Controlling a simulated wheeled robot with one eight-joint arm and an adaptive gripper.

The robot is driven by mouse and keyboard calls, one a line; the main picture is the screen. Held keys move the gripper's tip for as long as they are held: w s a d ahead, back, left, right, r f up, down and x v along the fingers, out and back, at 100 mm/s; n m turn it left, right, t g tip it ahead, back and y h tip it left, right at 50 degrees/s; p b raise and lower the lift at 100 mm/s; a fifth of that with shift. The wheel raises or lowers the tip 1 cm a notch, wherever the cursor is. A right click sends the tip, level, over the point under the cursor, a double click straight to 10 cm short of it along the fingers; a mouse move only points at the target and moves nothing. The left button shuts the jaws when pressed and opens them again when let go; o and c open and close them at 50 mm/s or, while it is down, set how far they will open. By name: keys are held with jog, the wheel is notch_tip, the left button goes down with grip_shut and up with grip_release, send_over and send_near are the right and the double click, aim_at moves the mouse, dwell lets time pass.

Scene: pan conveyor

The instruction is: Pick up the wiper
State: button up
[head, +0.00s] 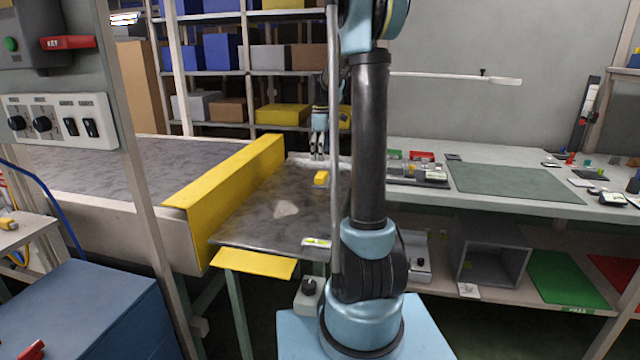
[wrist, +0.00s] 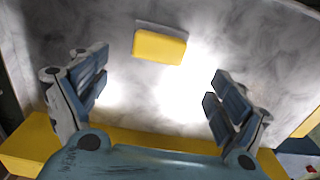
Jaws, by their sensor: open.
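The wiper is a small yellow block (head: 320,178) on the dark grey metal table (head: 258,222), near its far side. In the wrist view the wiper (wrist: 160,46) has a thin grey strip along its far edge and lies slightly tilted in the picture. My gripper (head: 319,150) points down close to the wiper in the head view. In the wrist view its two fingers (wrist: 156,92) are wide apart with only bare metal between them. The wiper lies beyond the fingertips, roughly centred between them, and nothing touches it.
A yellow guard (head: 232,185) stands along the table's left side, beside the conveyor (head: 110,180). A pale patch (head: 286,208) lies on the metal. A workbench with a green mat (head: 510,182) and small items stands to the right. Shelves (head: 250,72) with boxes stand behind.

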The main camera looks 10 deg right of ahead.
aim_at(321, 174)
jog(key=shift+w+d+f, duration=0.1)
jog(key=shift+f, duration=4.7)
jog(key=shift+c, duration=0.2)
jog(key=c, duration=1.2)
jog(key=shift+r, duration=0.15)
jog(key=shift+c, duration=0.2)
notch_tip(321, 174, up, 10)
jog(key=shift+f, duration=0.1)
